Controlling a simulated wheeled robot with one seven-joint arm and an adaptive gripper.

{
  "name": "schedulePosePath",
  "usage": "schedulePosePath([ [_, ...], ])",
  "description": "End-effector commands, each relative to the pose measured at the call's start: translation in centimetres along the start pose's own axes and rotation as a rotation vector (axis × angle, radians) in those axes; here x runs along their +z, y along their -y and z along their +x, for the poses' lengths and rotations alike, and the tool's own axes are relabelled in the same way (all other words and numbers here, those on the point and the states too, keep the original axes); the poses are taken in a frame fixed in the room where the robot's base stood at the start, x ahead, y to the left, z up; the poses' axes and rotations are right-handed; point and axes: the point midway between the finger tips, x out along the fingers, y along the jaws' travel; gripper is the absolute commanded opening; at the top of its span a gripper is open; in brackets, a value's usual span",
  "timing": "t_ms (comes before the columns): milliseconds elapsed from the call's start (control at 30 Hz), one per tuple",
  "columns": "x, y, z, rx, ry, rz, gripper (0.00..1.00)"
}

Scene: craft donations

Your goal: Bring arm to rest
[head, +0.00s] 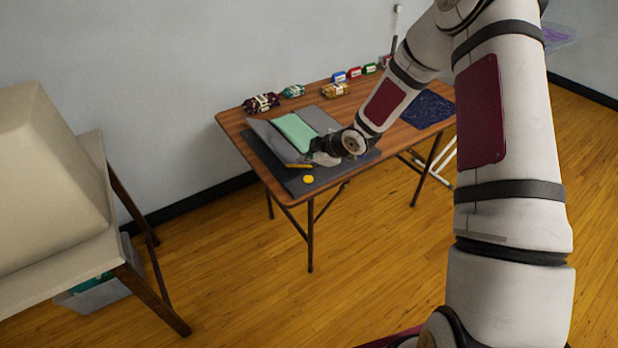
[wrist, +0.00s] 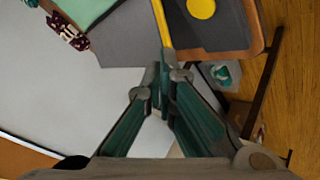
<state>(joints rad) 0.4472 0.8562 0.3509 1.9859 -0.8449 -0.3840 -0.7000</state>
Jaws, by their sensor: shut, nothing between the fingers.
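My arm reaches out over the wooden folding table (head: 236,122). My gripper (head: 318,146) is low over the dark grey mat (head: 308,185) on the table, near grey and mint-green folded cloth (head: 296,131). In the wrist view my gripper (wrist: 163,72) has its fingers together at the tips. A yellow strip (wrist: 162,25) runs up from the fingertips in that view; whether they touch it, I cannot tell. A yellow disc (head: 308,179) lies on the mat near its front corner.
Several yarn bundles (head: 262,103) and small coloured packs (head: 354,72) stand along the table's back edge. A dark blue patterned cloth (head: 427,109) lies at the right. A second table (head: 40,281) with a large cream block (head: 45,170) is at the left. Wooden floor lies open between.

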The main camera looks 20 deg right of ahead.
Motion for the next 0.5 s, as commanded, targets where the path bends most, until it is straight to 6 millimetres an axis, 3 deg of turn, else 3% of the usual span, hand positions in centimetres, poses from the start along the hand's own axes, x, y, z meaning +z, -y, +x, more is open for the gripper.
schedulePosePath([
  [500,-0.13,-0.32,-0.55,0.000,0.018,0.005,0.00],
])
